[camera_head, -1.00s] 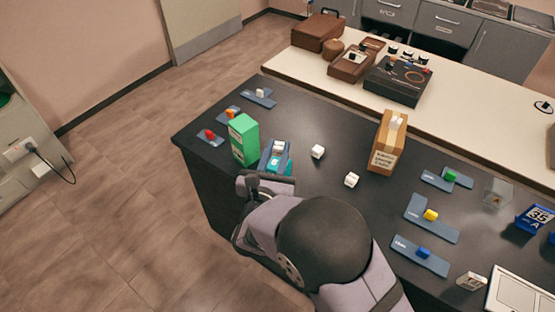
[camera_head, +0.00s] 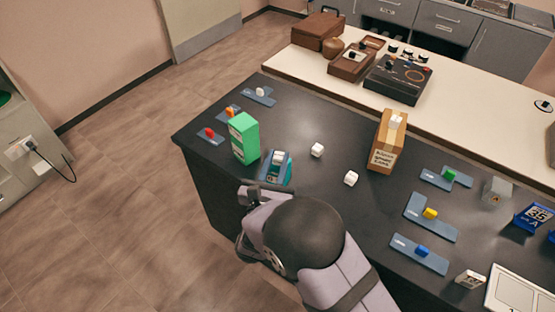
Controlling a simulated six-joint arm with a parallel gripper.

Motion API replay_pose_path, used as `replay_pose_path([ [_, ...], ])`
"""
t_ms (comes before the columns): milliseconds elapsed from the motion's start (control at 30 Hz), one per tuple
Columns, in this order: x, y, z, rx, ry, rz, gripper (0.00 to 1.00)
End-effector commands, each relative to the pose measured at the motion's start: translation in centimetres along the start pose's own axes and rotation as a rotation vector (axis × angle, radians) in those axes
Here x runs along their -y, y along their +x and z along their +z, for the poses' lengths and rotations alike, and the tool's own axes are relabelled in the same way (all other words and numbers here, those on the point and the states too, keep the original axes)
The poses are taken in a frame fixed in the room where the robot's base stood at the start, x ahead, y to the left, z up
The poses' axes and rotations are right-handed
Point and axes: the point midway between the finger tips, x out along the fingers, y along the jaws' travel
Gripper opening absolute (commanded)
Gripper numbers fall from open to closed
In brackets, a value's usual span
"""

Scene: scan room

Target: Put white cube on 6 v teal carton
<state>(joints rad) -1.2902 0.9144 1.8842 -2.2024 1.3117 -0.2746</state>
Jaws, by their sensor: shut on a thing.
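A teal carton (camera_head: 286,172) stands near the front edge of the dark bench, right of a taller green carton (camera_head: 244,139). A white cube (camera_head: 279,158) shows at the top of the teal carton. My wrist partly hides the fingers and the carton's lower part. I cannot tell whether the cube touches the carton's top.
Two other white cubes (camera_head: 317,150) (camera_head: 351,178) lie on the bench to the right. A brown carton (camera_head: 384,152) stands behind them with a white piece on top. Blue-grey mats with coloured pieces lie at left and right (camera_head: 431,217). Bench between is mostly clear.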

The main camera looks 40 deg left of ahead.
Motion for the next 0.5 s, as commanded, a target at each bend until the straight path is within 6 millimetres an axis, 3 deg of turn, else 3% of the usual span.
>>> replay_pose_path([
  [33, 0.01, 0.00, -0.13, 0.000, 0.000, 0.000, 0.27],
  [100, 0.01, 0.00, -0.07, 0.000, 0.000, 0.000, 0.41],
  [500, 0.01, -0.02, 0.27, 0.000, 0.000, 0.000, 0.41],
])
